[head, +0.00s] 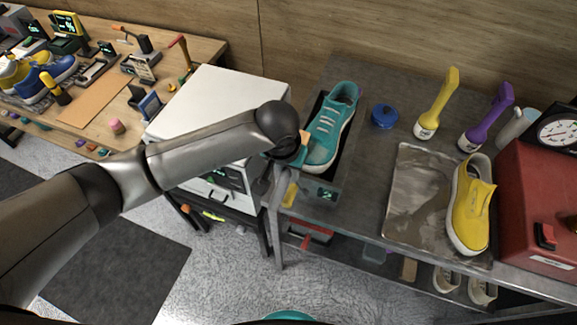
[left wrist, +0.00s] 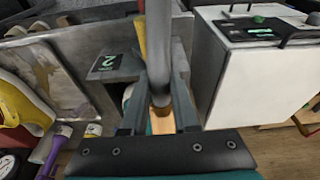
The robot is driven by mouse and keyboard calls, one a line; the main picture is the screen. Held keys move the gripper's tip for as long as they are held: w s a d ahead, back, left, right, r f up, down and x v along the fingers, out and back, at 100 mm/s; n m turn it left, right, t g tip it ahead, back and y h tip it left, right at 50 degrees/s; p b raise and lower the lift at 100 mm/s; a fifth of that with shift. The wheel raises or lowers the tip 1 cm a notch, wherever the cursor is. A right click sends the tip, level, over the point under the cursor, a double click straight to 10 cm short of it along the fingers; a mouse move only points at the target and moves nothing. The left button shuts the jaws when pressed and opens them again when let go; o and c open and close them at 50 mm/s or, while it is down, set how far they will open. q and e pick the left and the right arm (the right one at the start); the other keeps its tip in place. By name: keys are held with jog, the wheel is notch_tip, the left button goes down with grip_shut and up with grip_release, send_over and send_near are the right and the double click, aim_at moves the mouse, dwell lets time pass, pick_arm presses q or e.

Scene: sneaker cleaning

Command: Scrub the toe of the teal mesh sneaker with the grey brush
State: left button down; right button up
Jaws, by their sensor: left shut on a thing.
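The teal mesh sneaker (head: 328,127) lies in a dark tray with a small green-lit "2" display (head: 325,194) at its front, at the bench's left end. Its toe points toward me. My left gripper (head: 283,160) is beside the toe, at its left. In the left wrist view the left gripper (left wrist: 159,105) is shut on a grey rod-like handle, which I take for the grey brush (left wrist: 158,45). The brush's bristles are hidden, so I cannot tell whether they touch the toe. My right gripper is not in view.
A yellow brush (head: 437,103) and a purple brush (head: 487,118) stand behind a metal tray (head: 415,200) bearing a yellow sneaker (head: 470,205). A blue lidded pot (head: 384,116) is right of the teal sneaker. A red box (head: 540,200) bounds the right; a white cabinet (head: 225,95) stands left.

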pick_arm(q)
jog(key=shift+p+v, duration=0.75)
jog(key=shift+v, duration=0.15)
jog(key=shift+p+v, duration=0.45)
jog(key=shift+v, duration=0.4)
jog(key=shift+s+r, duration=0.15)
jog(key=shift+r, duration=0.65)
jog(key=shift+v, duration=1.55)
jog(key=shift+f, duration=0.1)
jog(key=w+f+g+h+b, duration=0.1)
jog(key=w+f+h+b, duration=0.1)
jog(key=f, duration=0.4)
jog(key=shift+w+a+b, duration=0.2)
jog(key=shift+w+b, duration=0.35)
jog(key=shift+b, duration=0.4)
